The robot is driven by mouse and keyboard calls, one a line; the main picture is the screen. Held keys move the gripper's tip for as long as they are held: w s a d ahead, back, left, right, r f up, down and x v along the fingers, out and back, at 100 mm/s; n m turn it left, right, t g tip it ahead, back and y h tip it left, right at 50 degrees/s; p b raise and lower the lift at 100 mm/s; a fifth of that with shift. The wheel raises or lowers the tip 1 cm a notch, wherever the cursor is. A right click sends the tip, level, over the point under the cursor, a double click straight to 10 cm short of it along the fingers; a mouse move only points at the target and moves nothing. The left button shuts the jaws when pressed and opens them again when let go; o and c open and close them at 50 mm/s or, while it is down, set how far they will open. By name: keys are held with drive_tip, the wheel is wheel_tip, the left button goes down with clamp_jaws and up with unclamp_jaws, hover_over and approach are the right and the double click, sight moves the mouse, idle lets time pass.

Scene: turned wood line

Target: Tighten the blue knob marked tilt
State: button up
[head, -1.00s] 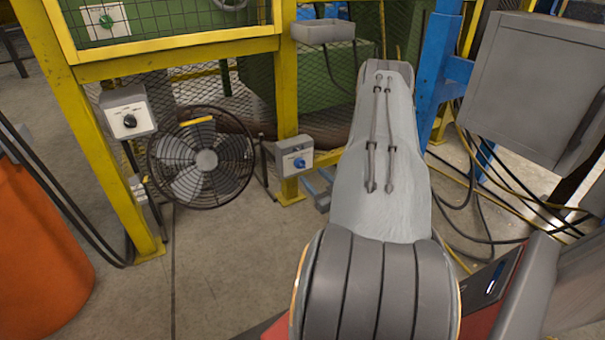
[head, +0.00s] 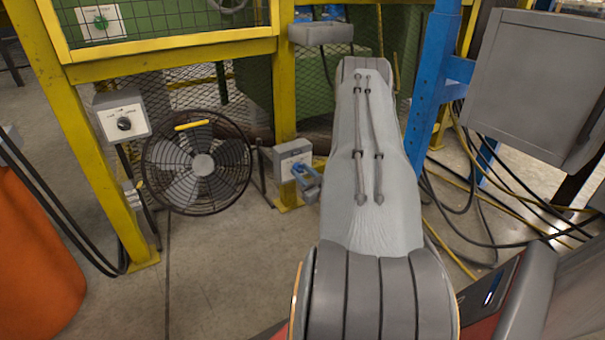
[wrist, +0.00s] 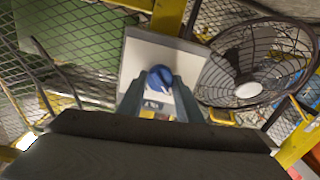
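The blue knob (wrist: 160,78) sits on the pale face of a small grey box (head: 285,153), which also shows in the wrist view (wrist: 138,57). The box is on the yellow post, right of the fan. No marking on this box is legible.
A round black fan (head: 203,163) stands left of the box. Another grey box with a black knob (head: 124,123) is on the left yellow post. A blue post (head: 428,90) and a grey cabinet (head: 535,85) stand right, with cables on the floor.

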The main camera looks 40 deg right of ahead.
drive_tip(key=c, duration=0.4)
drive_tip(key=shift+c, duration=0.2)
drive_tip(key=m+p, duration=0.3)
drive_tip(key=shift+r+m+p, duration=0.15)
drive_tip(key=shift+m+p, duration=0.15)
drive_tip(key=shift+p, duration=0.1)
drive_tip(key=m+p, duration=0.3)
drive_tip(key=m, duration=0.1)
drive_tip(key=shift+m, duration=0.3)
drive_tip(key=m+p, duration=0.2)
drive_tip(key=m, duration=0.2)
drive_tip(key=m+p, duration=0.1)
drive_tip(key=m, duration=0.4)
drive_tip(key=shift+m, duration=0.4)
